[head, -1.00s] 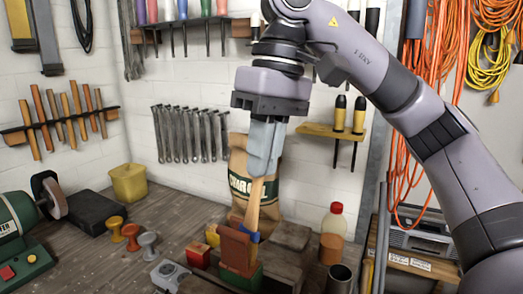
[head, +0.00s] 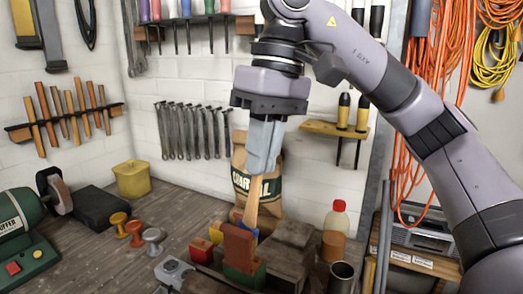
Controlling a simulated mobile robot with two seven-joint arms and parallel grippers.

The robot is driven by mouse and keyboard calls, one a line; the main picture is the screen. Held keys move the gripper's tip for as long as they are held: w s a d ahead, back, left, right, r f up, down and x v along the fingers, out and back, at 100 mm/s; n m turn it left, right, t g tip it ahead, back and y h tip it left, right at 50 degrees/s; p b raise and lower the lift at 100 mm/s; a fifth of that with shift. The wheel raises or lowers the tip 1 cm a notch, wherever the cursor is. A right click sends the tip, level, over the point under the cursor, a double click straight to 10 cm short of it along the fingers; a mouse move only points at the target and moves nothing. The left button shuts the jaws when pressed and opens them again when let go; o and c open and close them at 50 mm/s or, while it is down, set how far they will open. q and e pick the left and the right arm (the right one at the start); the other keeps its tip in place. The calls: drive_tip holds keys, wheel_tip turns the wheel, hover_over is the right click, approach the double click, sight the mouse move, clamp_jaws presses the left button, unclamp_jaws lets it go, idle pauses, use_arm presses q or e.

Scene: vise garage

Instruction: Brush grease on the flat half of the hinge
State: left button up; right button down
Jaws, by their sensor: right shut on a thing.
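My right gripper (head: 262,168) points down and is shut on the wooden handle of a brush (head: 252,202). The brush hangs nearly upright, with a blue band low on it. Its bristle end is hidden behind a reddish-brown upright plate (head: 239,244), which looks like the hinge. The plate rises from a green block (head: 244,275) on the bench. Whether the bristles touch the plate cannot be seen. Any flat half lying behind the plate is hidden. My left gripper is not in view.
Red and yellow blocks (head: 202,250) sit just left of the plate. Wooden blocks (head: 290,245), a red-capped bottle (head: 335,228) and a metal cup (head: 341,277) stand to the right. A charcoal bag (head: 270,188) stands behind. The workbench (head: 105,265) has free room at front left.

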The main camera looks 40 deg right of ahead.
drive_tip(key=shift+s+d, duration=0.25)
drive_tip(key=shift+s, duration=0.25)
drive_tip(key=shift+w, duration=0.1)
drive_tip(key=shift+w+a, duration=0.35)
drive_tip(key=shift+w, duration=0.25)
drive_tip(key=shift+s+d, duration=0.15)
drive_tip(key=shift+s, duration=0.05)
drive_tip(key=shift+s+d, duration=0.2)
drive_tip(key=shift+s, duration=0.3)
drive_tip(key=shift+w+a, duration=0.35)
drive_tip(key=shift+w, duration=0.35)
drive_tip(key=shift+s+d, duration=0.1)
drive_tip(key=shift+s, duration=0.1)
